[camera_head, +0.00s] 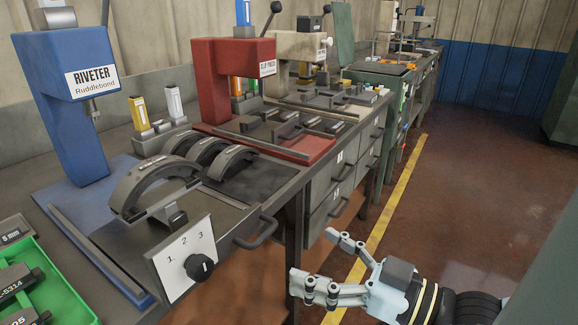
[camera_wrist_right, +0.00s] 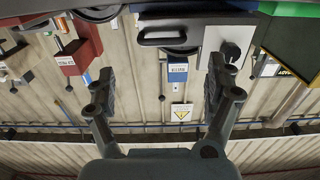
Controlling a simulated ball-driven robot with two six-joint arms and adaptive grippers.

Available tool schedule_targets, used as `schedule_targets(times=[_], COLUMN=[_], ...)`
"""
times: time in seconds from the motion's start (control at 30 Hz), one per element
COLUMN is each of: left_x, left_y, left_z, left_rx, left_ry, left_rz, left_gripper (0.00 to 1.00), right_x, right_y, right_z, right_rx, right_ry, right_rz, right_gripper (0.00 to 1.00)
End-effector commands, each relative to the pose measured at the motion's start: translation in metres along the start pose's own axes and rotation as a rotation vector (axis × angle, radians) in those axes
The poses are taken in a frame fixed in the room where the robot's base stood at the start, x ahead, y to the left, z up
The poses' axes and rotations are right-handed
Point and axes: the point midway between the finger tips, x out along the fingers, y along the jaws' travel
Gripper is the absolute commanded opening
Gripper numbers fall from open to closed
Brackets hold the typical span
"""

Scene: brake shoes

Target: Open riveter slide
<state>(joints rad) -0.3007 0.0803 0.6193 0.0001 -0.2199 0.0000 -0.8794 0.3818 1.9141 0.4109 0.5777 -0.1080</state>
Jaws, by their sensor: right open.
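The blue riveter (camera_head: 60,90), labelled RIVETER, stands at the left of the bench. Its dark slide (camera_head: 165,232) has a white panel (camera_head: 185,258) marked 1, 2, 3 with a black knob, and a dark bar handle (camera_head: 258,235) to the right of the panel. The handle also shows near the top of the right wrist view (camera_wrist_right: 178,39), with the knob panel (camera_wrist_right: 226,46) beside it. My right gripper (camera_head: 314,258) is open and empty, off the bench front, to the right of the handle and apart from it. My left gripper is not in view.
Several curved brake shoes (camera_head: 150,183) stand by the slide. A green tray (camera_head: 62,296) is at lower left. A red press (camera_head: 225,85) and drawers (camera_head: 335,190) lie farther along the bench. The floor (camera_head: 470,190) at the right is clear.

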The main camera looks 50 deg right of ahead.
Motion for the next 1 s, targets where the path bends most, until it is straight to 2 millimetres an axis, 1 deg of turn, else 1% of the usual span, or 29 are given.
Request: schedule_targets(times=[0.03,0.1,0.2,0.3,0.9,0.97,1.0], left_x=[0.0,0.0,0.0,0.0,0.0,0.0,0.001], left_y=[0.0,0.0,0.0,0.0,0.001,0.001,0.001], left_z=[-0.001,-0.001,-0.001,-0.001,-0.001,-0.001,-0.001], left_rx=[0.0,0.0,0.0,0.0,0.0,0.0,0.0], left_ry=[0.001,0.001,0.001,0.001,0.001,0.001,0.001], left_rz=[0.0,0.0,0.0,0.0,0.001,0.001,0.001], left_gripper=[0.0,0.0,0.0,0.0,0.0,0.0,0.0], right_x=[-0.011,-0.022,-0.033,-0.037,-0.038,-0.034,-0.028], right_y=[0.0,0.001,0.001,0.001,0.001,0.002,0.002], right_z=[0.001,0.001,0.001,0.001,0.001,-0.001,-0.004], right_rx=[0.001,0.001,0.001,0.001,0.001,0.001,0.002], right_ry=[-0.005,-0.004,-0.003,0.0,0.0,0.01,0.026], right_rz=[0.0,0.0,0.001,0.001,0.001,0.001,0.004], right_gripper=[0.87,0.87,0.87,0.87,0.87,0.87,0.87])
